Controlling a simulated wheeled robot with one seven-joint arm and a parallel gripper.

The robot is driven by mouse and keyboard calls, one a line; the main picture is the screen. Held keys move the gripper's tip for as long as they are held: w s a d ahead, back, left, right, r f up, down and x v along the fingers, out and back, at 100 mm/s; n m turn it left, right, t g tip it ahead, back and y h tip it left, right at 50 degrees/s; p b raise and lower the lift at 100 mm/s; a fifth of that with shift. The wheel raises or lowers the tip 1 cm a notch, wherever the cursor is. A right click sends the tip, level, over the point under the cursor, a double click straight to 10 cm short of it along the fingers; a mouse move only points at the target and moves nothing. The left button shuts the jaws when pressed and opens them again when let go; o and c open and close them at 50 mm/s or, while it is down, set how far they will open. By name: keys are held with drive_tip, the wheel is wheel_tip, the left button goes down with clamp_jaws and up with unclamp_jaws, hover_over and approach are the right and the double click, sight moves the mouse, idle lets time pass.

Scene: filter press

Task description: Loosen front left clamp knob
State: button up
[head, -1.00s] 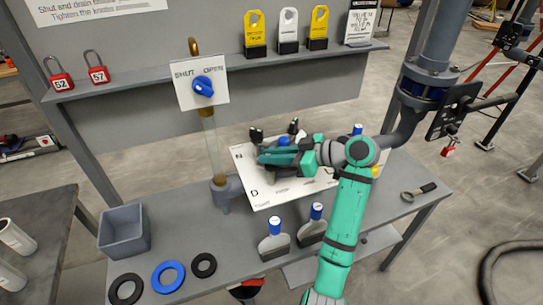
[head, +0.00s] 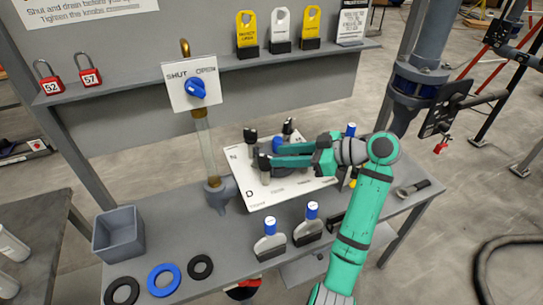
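The filter press (head: 258,157) sits on a white lettered board (head: 245,194) on the grey bench, with dark upright clamp knobs and a blue part (head: 277,146) in the middle. The front left clamp knob (head: 264,168) stands upright at the near left of the press, close to the lower fingertip. Two other knobs, the back left one (head: 250,136) and the back right one (head: 288,126), stand behind. My gripper (head: 275,155) reaches in from the right with its two teal fingers apart. I cannot tell whether a finger touches the knob. The press's right side is partly hidden by my gripper.
A valve with a blue handle (head: 196,89) stands left of the board, above a clear tube. Two blue-topped scrapers (head: 270,240) stand in front. A grey bin (head: 118,233) and several rings (head: 164,279) are at the left. A pipe column (head: 424,75) rises at the right.

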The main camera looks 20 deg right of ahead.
drive_tip(key=shift+v, duration=2.35)
drive_tip(key=shift+w+f, duration=0.1)
